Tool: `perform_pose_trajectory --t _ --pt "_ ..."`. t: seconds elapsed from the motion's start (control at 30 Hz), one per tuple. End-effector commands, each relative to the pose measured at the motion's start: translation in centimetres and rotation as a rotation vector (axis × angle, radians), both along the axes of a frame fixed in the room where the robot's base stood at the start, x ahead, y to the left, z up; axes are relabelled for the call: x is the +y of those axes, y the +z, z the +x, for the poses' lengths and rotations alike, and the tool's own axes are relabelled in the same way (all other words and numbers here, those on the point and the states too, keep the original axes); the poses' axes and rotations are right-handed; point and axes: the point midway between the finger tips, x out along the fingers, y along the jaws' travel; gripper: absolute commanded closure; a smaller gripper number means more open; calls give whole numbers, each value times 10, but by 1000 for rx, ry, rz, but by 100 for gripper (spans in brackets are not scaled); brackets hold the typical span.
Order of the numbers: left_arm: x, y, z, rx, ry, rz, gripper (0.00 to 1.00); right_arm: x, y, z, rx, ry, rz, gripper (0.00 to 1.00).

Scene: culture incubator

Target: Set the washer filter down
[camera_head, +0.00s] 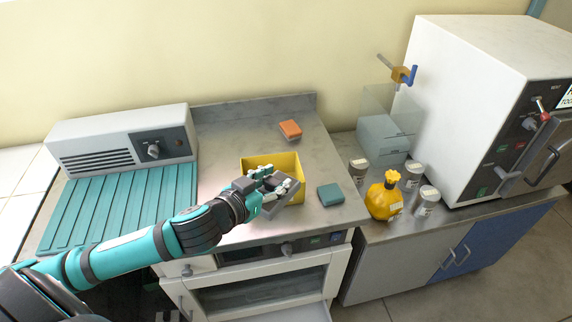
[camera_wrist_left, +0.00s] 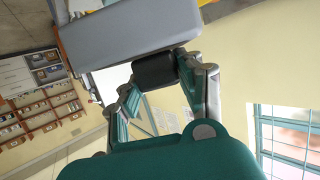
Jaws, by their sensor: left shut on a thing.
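My left gripper (camera_head: 268,184) reaches in from the left, above the front of the yellow bin. It is shut on the washer filter, a grey block (camera_head: 282,201) that shows at the fingers and hides part of the bin. In the left wrist view my left gripper (camera_wrist_left: 160,80) has its fingers closed on a dark part, with the filter's broad grey body (camera_wrist_left: 130,38) just beyond. I cannot tell whether the filter touches the bin. My right gripper is not in view.
The yellow bin (camera_head: 290,162) stands on the grey counter (camera_head: 235,125). An orange sponge (camera_head: 290,129) lies behind it, a teal sponge (camera_head: 330,195) to its right. A yellow bottle (camera_head: 384,200) and several jars stand farther right.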

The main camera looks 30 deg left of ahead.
Motion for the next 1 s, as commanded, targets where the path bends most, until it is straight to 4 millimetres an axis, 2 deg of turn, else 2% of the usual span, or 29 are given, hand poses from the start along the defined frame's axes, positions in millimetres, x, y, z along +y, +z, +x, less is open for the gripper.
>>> perform_pose_trajectory --t 0.17,0.4,0.6,0.7,0.83,1.0 --pt "10 4 29 -4 4 3 100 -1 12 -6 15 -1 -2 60" --pt "29 -2 92 -4 5 1 100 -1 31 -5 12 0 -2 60" --pt "41 -9 135 -2 2 0 100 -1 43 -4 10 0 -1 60" --pt "44 -12 146 -2 0 -1 100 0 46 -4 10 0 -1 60" --pt "46 -16 152 0 0 0 100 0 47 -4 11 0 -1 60" --pt "46 -40 151 3 1 -1 100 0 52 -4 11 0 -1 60"
